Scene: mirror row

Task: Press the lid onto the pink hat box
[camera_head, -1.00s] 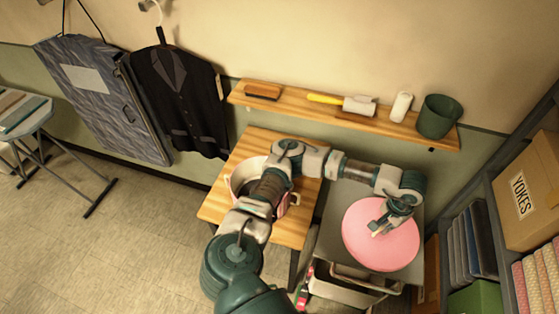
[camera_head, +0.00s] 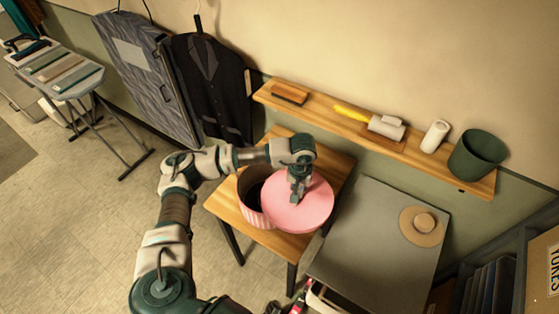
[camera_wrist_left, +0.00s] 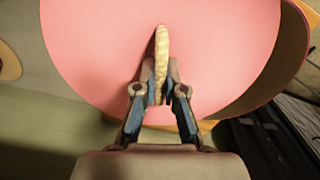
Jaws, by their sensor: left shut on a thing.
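The pink round lid (camera_head: 302,216) is held over the right part of the pink hat box, off-centre from it. It fills much of the left wrist view (camera_wrist_left: 95,45). The hat box (camera_head: 249,204) has striped pink sides and stands open on the small wooden table, its dark inside showing left of the lid. My left gripper (camera_head: 297,198) is shut on the lid's pale upright handle (camera_wrist_left: 162,50). I cannot tell whether the lid touches the box rim.
The wooden table (camera_head: 229,211) stands by the wall. A grey-topped table (camera_head: 365,245) to its right carries a straw hat (camera_head: 423,226). A wall shelf (camera_head: 335,119) above holds a brush, a roller, a white cylinder and a green pot (camera_head: 476,155). Hanging garments are at the left.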

